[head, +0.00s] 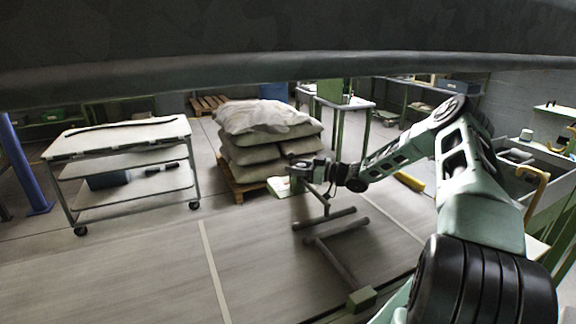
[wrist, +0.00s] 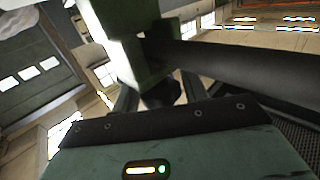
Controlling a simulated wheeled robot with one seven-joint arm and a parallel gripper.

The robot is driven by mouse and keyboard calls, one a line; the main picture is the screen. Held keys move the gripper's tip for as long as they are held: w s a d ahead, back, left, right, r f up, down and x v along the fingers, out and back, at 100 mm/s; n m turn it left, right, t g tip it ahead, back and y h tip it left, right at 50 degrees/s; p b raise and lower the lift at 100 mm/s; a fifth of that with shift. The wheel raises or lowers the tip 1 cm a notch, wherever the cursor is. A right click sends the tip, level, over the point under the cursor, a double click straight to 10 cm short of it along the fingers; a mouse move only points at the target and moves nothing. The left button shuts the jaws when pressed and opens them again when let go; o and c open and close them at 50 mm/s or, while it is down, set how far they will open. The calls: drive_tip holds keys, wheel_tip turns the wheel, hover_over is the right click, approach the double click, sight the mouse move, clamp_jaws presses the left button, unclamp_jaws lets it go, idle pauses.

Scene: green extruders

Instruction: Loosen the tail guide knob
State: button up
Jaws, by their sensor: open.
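In the wrist view a green block (wrist: 120,35) with a dark round bar (wrist: 235,70) running off to the right fills the upper middle. A small black knob (wrist: 160,93) shows under the block. My gripper (wrist: 158,100) is open, with a dark finger on each side of the knob; I cannot tell whether they touch it. In the head view my gripper (head: 308,170) is at the end of my outstretched arm, beside a floor stand with dark bars (head: 325,218). The knob is too small to make out there.
A pallet of stacked sacks (head: 262,150) stands behind my gripper. A wheeled white cart (head: 125,135) is at the left. Floor between the cart and the stand is clear.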

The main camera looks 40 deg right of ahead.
drive_tip(key=c, duration=0.7)
